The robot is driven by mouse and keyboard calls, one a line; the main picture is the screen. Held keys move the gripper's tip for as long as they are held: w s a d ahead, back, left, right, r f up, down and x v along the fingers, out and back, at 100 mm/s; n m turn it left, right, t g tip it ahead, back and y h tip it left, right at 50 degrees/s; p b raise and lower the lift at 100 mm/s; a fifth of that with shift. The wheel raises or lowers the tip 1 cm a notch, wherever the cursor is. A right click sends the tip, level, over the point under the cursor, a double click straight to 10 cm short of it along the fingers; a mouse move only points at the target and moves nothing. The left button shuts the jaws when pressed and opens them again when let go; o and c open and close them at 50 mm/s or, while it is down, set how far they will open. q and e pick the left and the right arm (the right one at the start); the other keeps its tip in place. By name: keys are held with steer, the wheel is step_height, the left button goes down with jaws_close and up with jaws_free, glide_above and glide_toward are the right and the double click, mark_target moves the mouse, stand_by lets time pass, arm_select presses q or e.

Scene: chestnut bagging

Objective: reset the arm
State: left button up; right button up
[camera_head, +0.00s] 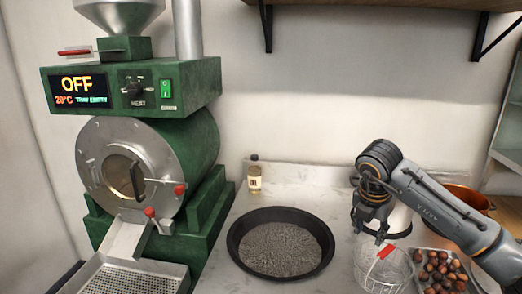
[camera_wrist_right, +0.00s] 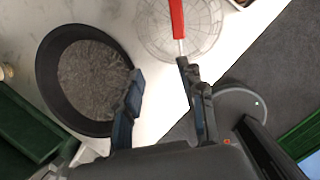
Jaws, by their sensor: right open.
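The wire basket (camera_wrist_right: 160,22) with a red handle (camera_wrist_right: 178,18) lies beyond the fingertips. The black round pan (camera_wrist_right: 48,85) is left of the fingers and apart from them. My left gripper is in neither view.
The green roaster (camera_head: 195,135) stands on the left; its display reads OFF, 20°C and tray empty. A small bottle (camera_head: 254,178) stands near the wall. A tray of chestnuts (camera_head: 440,270) and a copper pot (camera_head: 478,197) are at the right. A wall shelf (camera_head: 400,3) hangs above.

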steer(key=s+a+f+n+y, duration=0.2)
steer(key=a+y, duration=0.2)
steer(key=a, duration=0.4)
steer(key=s+a+f+n+y, duration=0.1)
steer(key=a+f+n+y, duration=0.15)
steer(key=a, duration=0.55)
steer(key=s+a+f+n+y, duration=0.15)
steer(key=a+y, duration=0.25)
steer(key=a, duration=0.4)
steer(key=s+a+r+m+t+y, duration=0.2)
steer(key=s+a+r+y, duration=0.3)
steer(key=a+r+y, duration=0.6)
steer(key=w+d+r+m+t+h, duration=0.1)
steer(key=w+d+m+t+h, duration=0.3)
steer(key=d+m+t+h, duration=0.9)
steer(key=s+d+f+m+g+h, duration=0.25)
steer(key=d+f+m+h, duration=0.35)
steer(key=d+f+m, duration=0.65)
steer(key=s+f+m+g, duration=0.2)
steer(key=s+f+g, duration=1)
steer(key=s+f, duration=1)
steer(key=s+f+g, duration=0.1)
steer(key=s+f, duration=0.1)
steer(key=f, duration=1)
steer(key=s+f, duration=0.2)
steer(key=f, duration=1.1)
steer(key=s+d+f+g, duration=0.1)
steer(key=s+d+f, duration=0.2)
steer(key=s+f, duration=1.2)
steer(key=shift+s, duration=0.85)
